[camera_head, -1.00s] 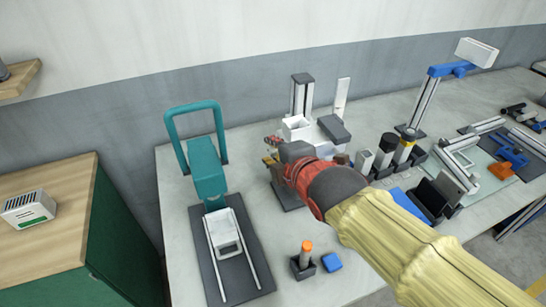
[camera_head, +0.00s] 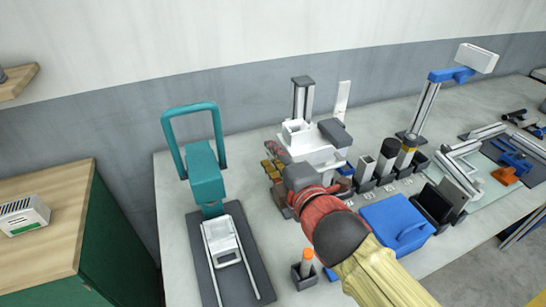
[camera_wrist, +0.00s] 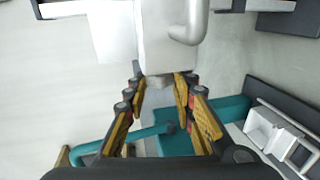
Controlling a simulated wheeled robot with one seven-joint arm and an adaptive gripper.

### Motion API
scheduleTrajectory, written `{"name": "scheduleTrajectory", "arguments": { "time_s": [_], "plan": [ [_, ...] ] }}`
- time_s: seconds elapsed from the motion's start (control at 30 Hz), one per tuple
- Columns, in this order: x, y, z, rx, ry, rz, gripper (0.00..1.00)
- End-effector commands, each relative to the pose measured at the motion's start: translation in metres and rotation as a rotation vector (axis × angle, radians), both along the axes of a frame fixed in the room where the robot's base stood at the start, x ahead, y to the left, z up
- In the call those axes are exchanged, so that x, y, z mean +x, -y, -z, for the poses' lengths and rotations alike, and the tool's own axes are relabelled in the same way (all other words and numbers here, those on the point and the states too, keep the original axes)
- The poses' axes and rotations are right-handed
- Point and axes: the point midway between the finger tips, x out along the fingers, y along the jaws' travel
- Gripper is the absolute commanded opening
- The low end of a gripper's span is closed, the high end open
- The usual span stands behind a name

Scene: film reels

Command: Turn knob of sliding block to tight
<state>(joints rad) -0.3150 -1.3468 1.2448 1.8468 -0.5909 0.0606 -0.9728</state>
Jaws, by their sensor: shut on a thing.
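The white and grey sliding block (camera_head: 310,143) sits on its upright post (camera_head: 303,98) at the middle of the bench. In the wrist view its pale body (camera_wrist: 165,35) fills the top centre, with a rounded silver handle-like part (camera_wrist: 188,25) on it. My gripper (camera_head: 276,162) is at the block's left side in the head view.
A teal-handled device (camera_head: 207,172) stands left of my gripper. Right of the block are several dark holders (camera_head: 388,155) and a blue box (camera_head: 397,222). An orange-topped tool (camera_head: 307,262) stands near the front. Bare bench (camera_head: 253,205) shows left of my arm.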

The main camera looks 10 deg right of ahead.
Motion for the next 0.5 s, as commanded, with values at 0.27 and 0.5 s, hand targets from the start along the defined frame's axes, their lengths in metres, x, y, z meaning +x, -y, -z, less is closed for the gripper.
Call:
{"name": "scheduleTrajectory", "arguments": {
  "time_s": [0.27,0.5],
  "plan": [
    [-0.0003,0.0005,0.0009,0.008,0.030,0.001,0.00],
    [-0.0001,0.0005,0.0014,0.011,0.036,0.001,0.00]
  ]
}}
